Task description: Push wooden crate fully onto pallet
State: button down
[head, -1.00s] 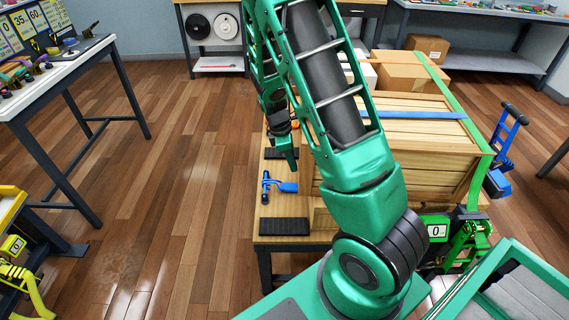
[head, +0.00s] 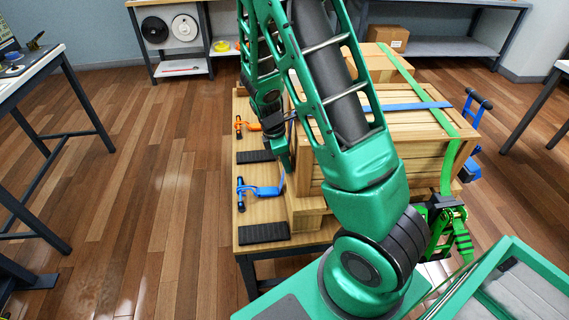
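The wooden crate (head: 425,162) is a slatted box on the right part of the work table (head: 243,215). A green strap (head: 446,172) and a blue strap (head: 420,106) run over its top. Light wood showing low under the crate's near left corner looks like the pallet (head: 305,213); most of it is hidden by the crate and my arm. My gripper (head: 285,166) points down just left of the crate, above the tabletop. I cannot tell whether it touches the crate or whether its fingers are apart.
A blue buckle with a strap end (head: 262,191) lies below my gripper, and an orange buckle (head: 243,125) lies farther back. Black pads (head: 264,233) lie along the table's left edge. A green ratchet (head: 440,212) hangs at the near right. Open floor (head: 165,200) lies to the left.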

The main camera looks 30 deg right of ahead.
jog(key=shift+s+d, duration=0.15)
jog(key=shift+d, duration=0.2)
